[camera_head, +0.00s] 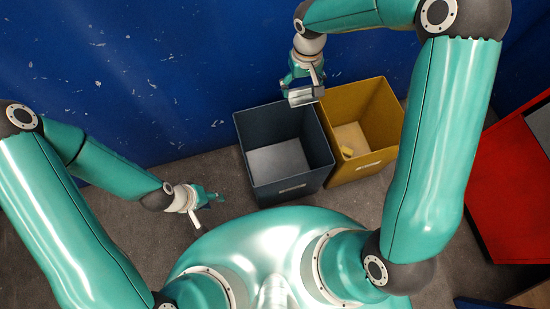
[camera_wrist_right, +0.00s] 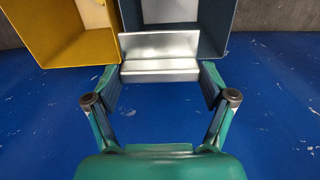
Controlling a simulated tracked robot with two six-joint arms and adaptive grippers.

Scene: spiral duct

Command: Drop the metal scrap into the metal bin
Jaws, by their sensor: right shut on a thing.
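The metal scrap (camera_head: 301,95) is a shiny, bent, angled piece of sheet. My right gripper (camera_head: 303,88) is shut on it and holds it at the back edge of the bins, near where they meet. In the right wrist view the scrap (camera_wrist_right: 160,55) sits between both fingertips of my right gripper (camera_wrist_right: 160,76), in front of the dark bin. The dark grey-blue bin (camera_head: 243,142) stands left of the yellow bin and has a pale floor; its label is too small to read. My left gripper (camera_head: 208,203) is low on the left, away from the bins; its fingers look spread and empty.
A blue wall (camera_head: 130,70) stands behind the bins. A red object (camera_head: 510,190) stands at the right. Grey floor lies free left of the bins.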

